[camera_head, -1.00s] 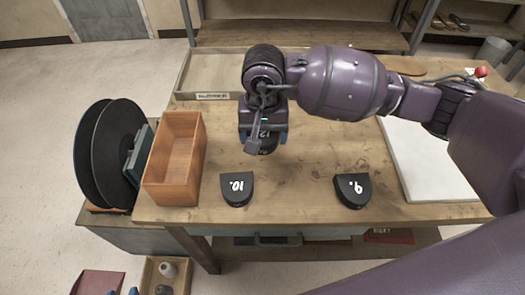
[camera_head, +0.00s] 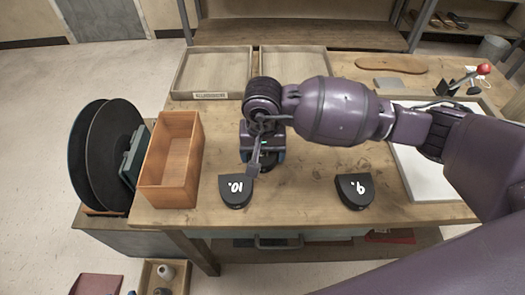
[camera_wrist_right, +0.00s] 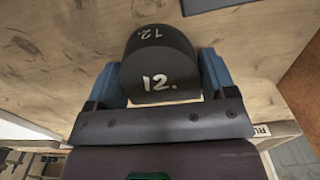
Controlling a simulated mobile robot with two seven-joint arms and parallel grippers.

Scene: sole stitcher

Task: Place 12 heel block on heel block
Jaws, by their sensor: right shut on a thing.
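The black heel block marked 12 (camera_wrist_right: 158,72) is between the blue fingers of my right gripper (camera_wrist_right: 160,85), which is shut on it. In the head view only a dark bit of this block (camera_head: 267,168) shows below my right gripper (camera_head: 262,158); the arm hides the rest. The black heel block marked 10 (camera_head: 236,191) lies flat on the table just in front and to the left of the gripper. The heel block marked 9 (camera_head: 354,191) lies flat farther right. I cannot tell whether block 12 touches the table. My left gripper is out of view.
An orange open box (camera_head: 168,165) stands left on the table, beside dark round discs (camera_head: 113,155). Two shallow trays (camera_head: 213,72) are at the back. A white board (camera_head: 425,170) and a red-knobbed lever (camera_head: 483,70) are at the right. Table between blocks 10 and 9 is clear.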

